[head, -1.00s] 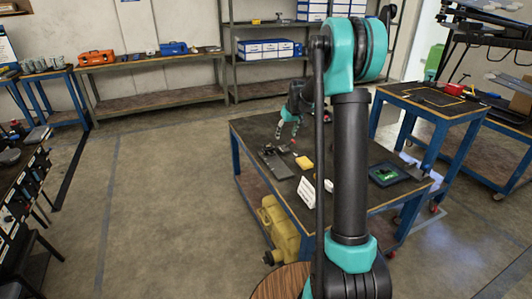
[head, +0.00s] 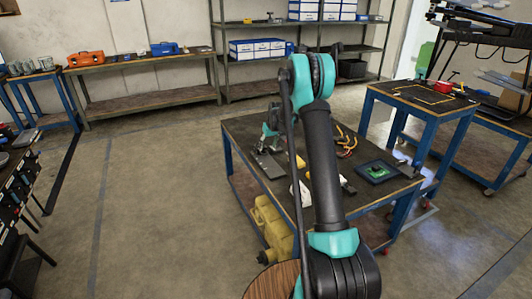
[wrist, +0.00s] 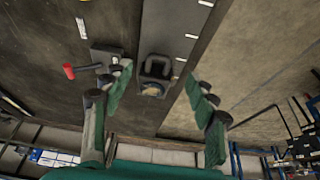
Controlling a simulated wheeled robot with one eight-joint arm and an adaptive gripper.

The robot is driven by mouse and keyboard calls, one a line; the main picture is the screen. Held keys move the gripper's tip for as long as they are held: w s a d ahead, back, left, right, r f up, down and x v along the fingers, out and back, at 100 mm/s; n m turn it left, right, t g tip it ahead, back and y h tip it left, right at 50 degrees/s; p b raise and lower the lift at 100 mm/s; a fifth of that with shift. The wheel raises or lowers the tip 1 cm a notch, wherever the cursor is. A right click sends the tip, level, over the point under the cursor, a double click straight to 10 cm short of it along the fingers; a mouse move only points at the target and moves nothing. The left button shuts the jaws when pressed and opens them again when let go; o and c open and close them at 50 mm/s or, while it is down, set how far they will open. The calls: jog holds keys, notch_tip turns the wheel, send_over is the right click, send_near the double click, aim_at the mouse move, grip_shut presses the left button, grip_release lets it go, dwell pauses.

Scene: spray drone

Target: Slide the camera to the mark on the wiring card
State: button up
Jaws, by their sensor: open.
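In the wrist view, a small dark block with a square loop and a round pale face (wrist: 153,88) lies ahead between my fingers; it looks like the camera, but I cannot be sure. My gripper (wrist: 155,100) is open, with its fingers apart on either side of the view and nothing held between them. In the head view my gripper (head: 268,138) is over the far left part of the workbench (head: 240,130), close to a dark flat plate (head: 268,164). A white card (head: 302,192) stands near the bench's front edge, partly behind my arm. I cannot make out the mark.
A red-handled tool (wrist: 82,70) lies beside the dark block. A tray with a green board (head: 377,172) and yellow and red cables (head: 347,143) are on the bench's right half.

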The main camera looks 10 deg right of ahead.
jog(key=x, duration=0.5)
jog(key=shift+w+f, duration=0.15)
jog(key=shift+f, duration=0.2)
grip_shut()
